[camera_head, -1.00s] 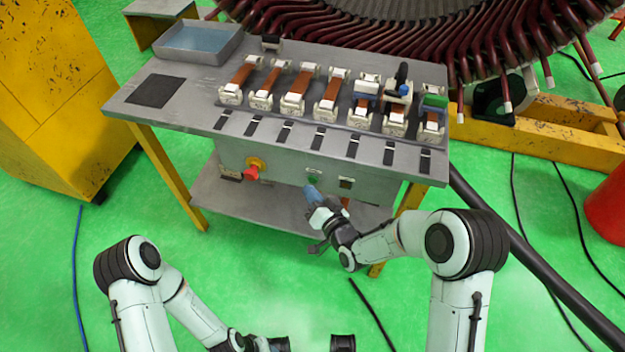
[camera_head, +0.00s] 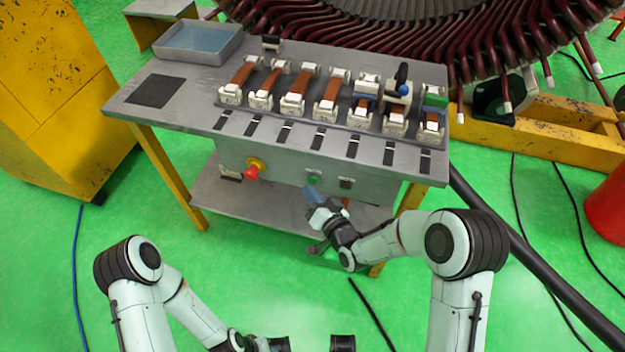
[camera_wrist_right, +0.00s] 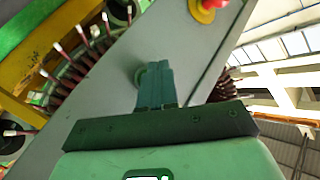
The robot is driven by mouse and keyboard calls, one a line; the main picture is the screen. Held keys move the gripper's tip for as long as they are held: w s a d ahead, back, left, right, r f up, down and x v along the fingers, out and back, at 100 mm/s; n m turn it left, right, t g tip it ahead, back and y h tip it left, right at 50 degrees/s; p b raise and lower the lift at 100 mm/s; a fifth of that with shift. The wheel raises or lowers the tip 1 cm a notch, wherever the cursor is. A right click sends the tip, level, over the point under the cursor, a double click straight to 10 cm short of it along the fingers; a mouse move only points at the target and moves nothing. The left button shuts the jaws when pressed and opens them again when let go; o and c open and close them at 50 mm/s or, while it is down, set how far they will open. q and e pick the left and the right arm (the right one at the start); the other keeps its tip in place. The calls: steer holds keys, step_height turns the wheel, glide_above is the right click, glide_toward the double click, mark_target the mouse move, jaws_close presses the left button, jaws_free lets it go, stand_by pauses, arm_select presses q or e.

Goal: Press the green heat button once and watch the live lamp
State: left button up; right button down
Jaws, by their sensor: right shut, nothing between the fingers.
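The green heat button (camera_head: 313,179) is on the grey front panel under the bench top. A small dark fitting (camera_head: 345,184) sits just right of it; whether it is the live lamp, or lit, I cannot tell. My right gripper (camera_head: 310,190) is shut and empty, its blue fingertips just below the button in the head view. In the right wrist view its closed fingers (camera_wrist_right: 157,82) point at the panel, partly covering a round green button (camera_wrist_right: 140,75). I cannot tell whether they touch it. My left arm is at the lower left, its fingers out of frame.
A red emergency knob (camera_head: 252,173) on a yellow base is left of the green button. The bench top (camera_head: 185,100) carries several copper bars in white clamps and a tray (camera_head: 190,60) of blue liquid. Yellow legs (camera_head: 170,175) and a lower shelf (camera_head: 240,205) are below.

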steer(key=shift+w, duration=0.1)
stand_by(0.7)
steer(key=shift+w+d+b, duration=0.15)
steer(key=shift+w+b, duration=0.15)
steer(key=shift+b, duration=0.1)
steer(key=shift+w+d, duration=0.15)
steer(key=shift+w, duration=0.25)
stand_by(0.8)
steer(key=shift+s+b, duration=0.1)
steer(key=shift+b, duration=0.2)
steer(key=shift+s+a, duration=0.25)
steer(key=shift+s, duration=0.4)
steer(key=shift+s+a+b, duration=0.25)
steer(key=shift+s, duration=0.55)
steer(key=shift+s+a+b, duration=0.3)
steer(key=shift+s, duration=0.5)
steer(key=shift+s+a+b, duration=0.25)
steer(key=shift+s, duration=0.55)
steer(key=shift+f, duration=0.1)
